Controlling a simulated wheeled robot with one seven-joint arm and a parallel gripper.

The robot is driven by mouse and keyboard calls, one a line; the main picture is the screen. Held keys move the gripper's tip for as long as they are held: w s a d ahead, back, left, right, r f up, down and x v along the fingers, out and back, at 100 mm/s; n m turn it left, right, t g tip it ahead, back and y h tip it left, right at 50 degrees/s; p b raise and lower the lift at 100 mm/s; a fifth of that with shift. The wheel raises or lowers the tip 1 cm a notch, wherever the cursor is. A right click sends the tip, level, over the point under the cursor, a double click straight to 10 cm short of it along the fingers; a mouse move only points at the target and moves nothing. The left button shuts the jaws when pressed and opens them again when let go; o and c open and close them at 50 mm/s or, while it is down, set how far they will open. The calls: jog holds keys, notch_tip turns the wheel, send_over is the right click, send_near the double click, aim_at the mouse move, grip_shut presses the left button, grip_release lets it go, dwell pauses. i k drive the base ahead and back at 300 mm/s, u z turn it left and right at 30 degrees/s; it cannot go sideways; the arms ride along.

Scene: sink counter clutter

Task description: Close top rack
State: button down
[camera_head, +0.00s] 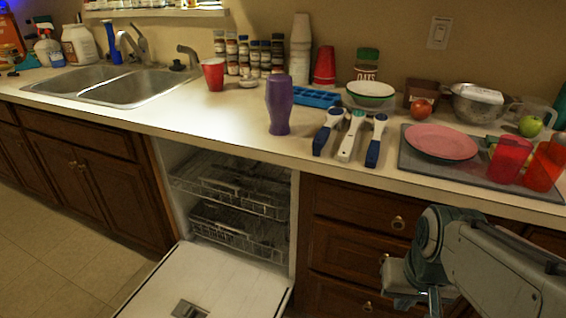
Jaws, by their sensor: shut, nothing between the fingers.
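The dishwasher stands open under the counter, left of centre, with its white door (205,285) folded down toward the floor. Its top rack (232,192) is a grey wire rack in the upper part of the cavity. It looks empty, and its front edge is near the opening; I cannot tell exactly how far out it sits. The bottom rack (240,232) is below it. My gripper (396,280) is at the lower right, in front of the drawers, right of the dishwasher and apart from the rack. It is shut and empty, and its lower part is cut off by the frame.
The counter above holds a purple bottle (279,104), several blue-and-white utensils, a pink plate (441,142) and red cups (511,160). A double sink (128,88) is at the left. Wooden drawers (355,245) flank the dishwasher at right. Tiled floor (70,262) is clear at left.

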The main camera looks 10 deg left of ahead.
aim_at(252, 171)
jog(key=z, duration=0.15)
jog(key=i, duration=0.45)
jog(key=u, duration=2.45)
